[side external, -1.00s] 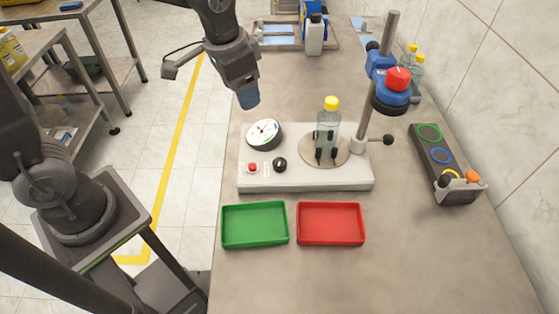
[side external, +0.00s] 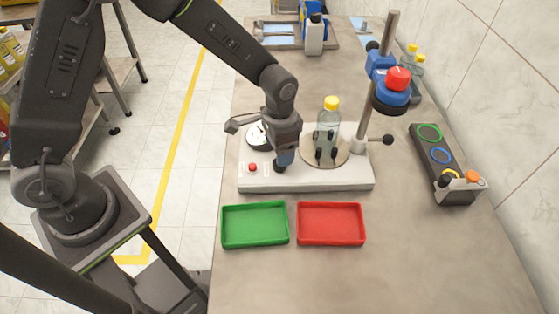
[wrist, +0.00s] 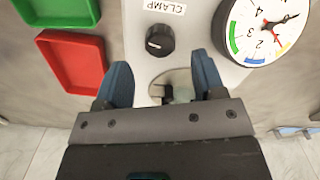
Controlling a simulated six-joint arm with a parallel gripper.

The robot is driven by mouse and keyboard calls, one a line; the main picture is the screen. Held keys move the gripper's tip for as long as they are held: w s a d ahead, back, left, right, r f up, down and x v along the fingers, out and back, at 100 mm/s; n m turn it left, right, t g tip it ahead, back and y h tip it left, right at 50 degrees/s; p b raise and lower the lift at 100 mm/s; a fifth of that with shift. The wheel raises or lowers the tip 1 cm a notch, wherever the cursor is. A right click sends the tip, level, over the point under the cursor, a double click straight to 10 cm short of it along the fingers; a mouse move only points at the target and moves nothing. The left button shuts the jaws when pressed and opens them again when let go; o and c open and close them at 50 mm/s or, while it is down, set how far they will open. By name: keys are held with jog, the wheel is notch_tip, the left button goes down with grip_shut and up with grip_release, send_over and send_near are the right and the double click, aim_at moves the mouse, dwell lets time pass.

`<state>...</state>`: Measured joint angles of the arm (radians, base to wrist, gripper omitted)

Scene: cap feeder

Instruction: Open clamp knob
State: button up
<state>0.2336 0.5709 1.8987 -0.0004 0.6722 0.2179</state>
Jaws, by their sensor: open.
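The black clamp knob (wrist: 160,40) shows in the wrist view on the white base plate, beside a label reading CLAMP (wrist: 164,8). Its white pointer line is visible. My gripper (wrist: 160,80) is open, with its two blue fingers apart and nothing between the tips; the knob lies just beyond them, near the middle of the gap. In the side external view my gripper (side external: 283,165) is over the front of the base (side external: 330,181) and hides the knob. A clear bottle with a yellow cap (side external: 331,103) stands upright between black clamp posts on the round plate.
A green tray (side external: 255,243) and red tray (side external: 331,241) lie in front. A blue capping head with a red knob (side external: 398,78) is on the post at right.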

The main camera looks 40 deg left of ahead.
jog(key=shift+f, duration=2.6)
jog(key=shift+c, duration=0.4)
jog(key=c, duration=0.8)
jog(key=shift+c, duration=0.2)
